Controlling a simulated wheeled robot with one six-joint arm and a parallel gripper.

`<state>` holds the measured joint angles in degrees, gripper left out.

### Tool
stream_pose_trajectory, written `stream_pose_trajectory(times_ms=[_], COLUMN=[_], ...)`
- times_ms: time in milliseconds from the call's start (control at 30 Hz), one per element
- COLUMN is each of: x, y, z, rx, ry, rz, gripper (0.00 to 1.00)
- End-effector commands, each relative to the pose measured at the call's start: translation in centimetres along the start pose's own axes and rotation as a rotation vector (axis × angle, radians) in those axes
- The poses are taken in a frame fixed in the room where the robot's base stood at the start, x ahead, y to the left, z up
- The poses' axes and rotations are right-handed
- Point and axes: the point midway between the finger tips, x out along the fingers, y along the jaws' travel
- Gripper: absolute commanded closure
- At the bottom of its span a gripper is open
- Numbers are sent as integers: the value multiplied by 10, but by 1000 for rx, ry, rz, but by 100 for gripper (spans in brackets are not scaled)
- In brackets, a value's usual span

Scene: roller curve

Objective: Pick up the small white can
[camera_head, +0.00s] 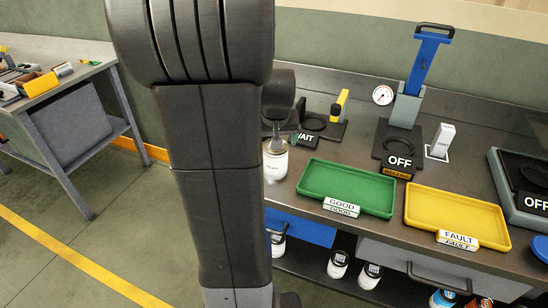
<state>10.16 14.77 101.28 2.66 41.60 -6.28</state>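A small white can (275,164) with dark lettering stands at the left end of the bench top, just right of my arm. It looks upright, and its left side is partly hidden by my arm. My gripper (275,142) points down at the can's top, and its tip overlaps the can in the picture. The fingers are small and dark, so I cannot tell whether they are open or shut on the can.
A green GOOD tray (345,163) and a yellow FAULT tray (458,193) lie to the right. Behind are a WAIT sign (305,150), a blue-handled press (420,70) and an OFF sign (399,160).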

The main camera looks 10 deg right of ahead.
Motion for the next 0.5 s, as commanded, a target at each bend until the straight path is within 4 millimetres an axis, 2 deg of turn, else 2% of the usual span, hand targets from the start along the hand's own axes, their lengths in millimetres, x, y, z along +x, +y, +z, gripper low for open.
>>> stream_pose_trajectory(times_ms=[267,500], x=[17,47], y=[2,8], z=[0,-1], rx=[1,0], ry=[-2,-4], rz=[0,0], gripper=[9,9])
